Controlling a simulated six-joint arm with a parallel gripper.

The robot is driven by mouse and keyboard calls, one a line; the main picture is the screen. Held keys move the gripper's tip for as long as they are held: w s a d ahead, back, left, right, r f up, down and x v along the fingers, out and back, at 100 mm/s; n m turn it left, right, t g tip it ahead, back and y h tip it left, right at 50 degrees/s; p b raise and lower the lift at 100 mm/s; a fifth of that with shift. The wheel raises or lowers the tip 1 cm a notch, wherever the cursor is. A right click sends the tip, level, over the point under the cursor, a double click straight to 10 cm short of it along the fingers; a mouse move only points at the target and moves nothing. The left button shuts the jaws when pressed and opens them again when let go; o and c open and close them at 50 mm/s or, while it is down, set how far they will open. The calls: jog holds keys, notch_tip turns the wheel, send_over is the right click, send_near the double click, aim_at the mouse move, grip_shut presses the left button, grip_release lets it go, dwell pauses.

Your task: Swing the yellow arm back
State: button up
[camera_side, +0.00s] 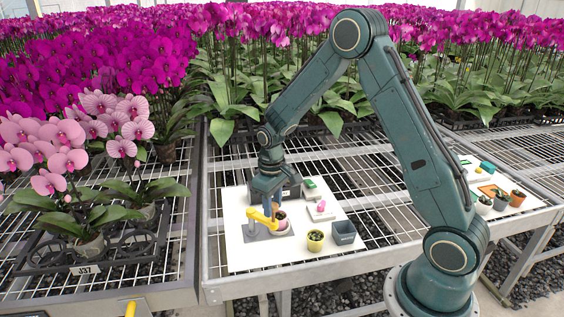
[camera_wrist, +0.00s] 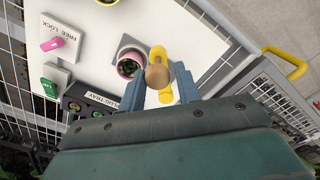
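The yellow arm (camera_side: 260,217) stands on a grey plate (camera_side: 258,235) on the white board, beside a pink-rimmed pot (camera_side: 282,224). In the wrist view the yellow arm (camera_wrist: 163,97) carries a round tan knob (camera_wrist: 157,76). The pink pot (camera_wrist: 120,66), with dark soil and a plant, is just left of the knob. My gripper (camera_side: 265,204) points down right over the yellow arm. In the wrist view its fingers (camera_wrist: 155,92) are apart, one on each side of the yellow arm, with visible gaps. Whether the fingertips reach knob height is hard to tell.
A yellow pot (camera_side: 315,241) and grey bin (camera_side: 344,233) stand on the right of the board. A pink lever marked FREE LOCK (camera_wrist: 52,44), a green switch (camera_wrist: 49,89) and a dark PLUG TRAY box (camera_wrist: 88,103) are nearby. The board's front left is clear.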

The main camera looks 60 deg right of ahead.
jog(key=shift+a, duration=0.1)
jog(key=shift+w+a, duration=0.2)
jog(key=shift+a, duration=0.95)
jog(key=shift+w+a, duration=0.25)
jog(key=shift+a, duration=0.25)
jog(key=shift+w+a, duration=0.25)
jog(key=shift+a, duration=0.2)
jog(key=shift+w+a, duration=0.25)
jog(key=shift+a, duration=0.05)
jog(key=shift+w, duration=0.25)
dwell(0.4)
